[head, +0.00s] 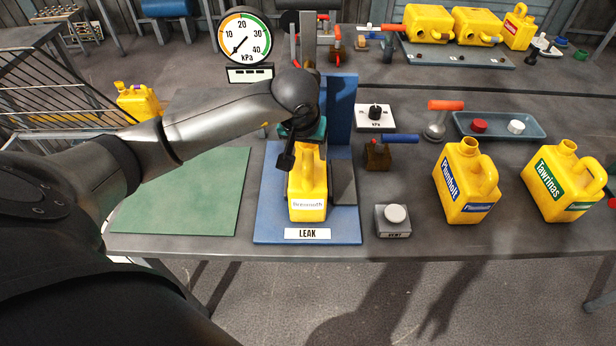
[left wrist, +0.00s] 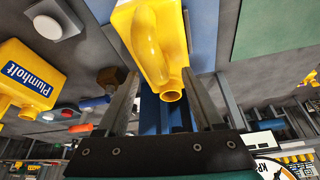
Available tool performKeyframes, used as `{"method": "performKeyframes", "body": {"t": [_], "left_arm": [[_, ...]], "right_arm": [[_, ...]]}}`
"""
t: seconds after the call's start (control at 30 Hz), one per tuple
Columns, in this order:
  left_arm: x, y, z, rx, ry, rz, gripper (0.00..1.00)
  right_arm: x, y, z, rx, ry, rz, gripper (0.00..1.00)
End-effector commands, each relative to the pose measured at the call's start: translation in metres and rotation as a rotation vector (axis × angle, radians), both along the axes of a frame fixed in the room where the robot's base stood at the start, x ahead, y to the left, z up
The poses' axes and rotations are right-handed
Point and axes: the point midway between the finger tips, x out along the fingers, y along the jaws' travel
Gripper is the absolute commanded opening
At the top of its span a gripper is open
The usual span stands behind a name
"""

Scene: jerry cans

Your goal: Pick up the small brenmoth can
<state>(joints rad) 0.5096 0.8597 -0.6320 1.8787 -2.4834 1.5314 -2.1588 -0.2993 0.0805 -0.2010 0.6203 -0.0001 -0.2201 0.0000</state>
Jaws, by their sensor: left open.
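The small yellow Brenmoth can (head: 308,198) stands upright on the blue LEAK stand (head: 345,226), its white label facing me. My left gripper (head: 297,155) is above and around the top of this can, pointing down, and hides part of its top. In the left wrist view the can (left wrist: 134,18) shows its handle and round mouth. The left gripper (left wrist: 162,78) is open there, one finger on each side of the handle and mouth. I cannot tell whether a finger touches the can. My right gripper is not in view.
A Plumholt can (head: 464,190) and a Tawrinas can (head: 565,190) stand to the right. A vent button (head: 395,214) and a blue-handled valve (head: 378,155) are beside the stand. A pressure gauge (head: 243,45) stands behind. The green mat (head: 185,195) at left is bare.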

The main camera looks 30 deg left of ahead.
Motion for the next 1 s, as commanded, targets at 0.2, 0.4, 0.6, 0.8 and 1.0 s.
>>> {"method": "performKeyframes", "body": {"t": [0.2,0.4,0.6,0.8,1.0], "left_arm": [[0.007,0.003,-0.02,0.0,0.001,0.0,0.69],[0.008,0.003,-0.021,0.0,0.0,-0.001,0.69],[0.008,0.003,-0.021,0.0,0.0,-0.001,0.53],[0.008,0.003,-0.021,0.0,0.0,-0.001,0.3],[0.008,0.003,-0.021,0.0,0.0,-0.001,0.08]], "right_arm": [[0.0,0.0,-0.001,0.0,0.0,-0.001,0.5],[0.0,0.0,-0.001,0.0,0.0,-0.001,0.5],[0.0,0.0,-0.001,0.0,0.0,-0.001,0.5],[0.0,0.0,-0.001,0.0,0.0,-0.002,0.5],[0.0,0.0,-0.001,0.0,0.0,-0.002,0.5]]}}
